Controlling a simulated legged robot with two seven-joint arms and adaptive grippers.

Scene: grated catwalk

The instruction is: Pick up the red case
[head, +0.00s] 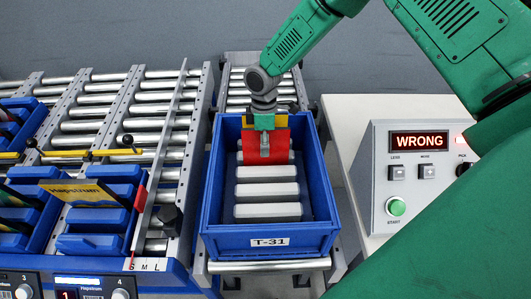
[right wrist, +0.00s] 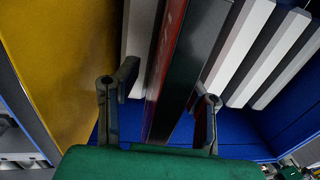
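The red case (head: 279,143) stands upright in the back part of a blue crate (head: 269,243) labelled T-31. My right gripper (head: 264,140) comes down over it from above in the head view and hides part of its face. In the right wrist view the gripper (right wrist: 165,92) has its two fingers spread, one on each side of a narrow upright case with a red edge and a dark face (right wrist: 187,70). A gap shows between the left finger and the case; contact on the right side is unclear. My left gripper is in neither view.
Several pale grey bars (head: 267,191) lie in the crate before the case. A large yellow surface (right wrist: 65,60) fills the wrist view's left. A control box (head: 420,180) reading WRONG stands right. Roller lanes (head: 150,125) with blue bins (head: 100,220) stand left.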

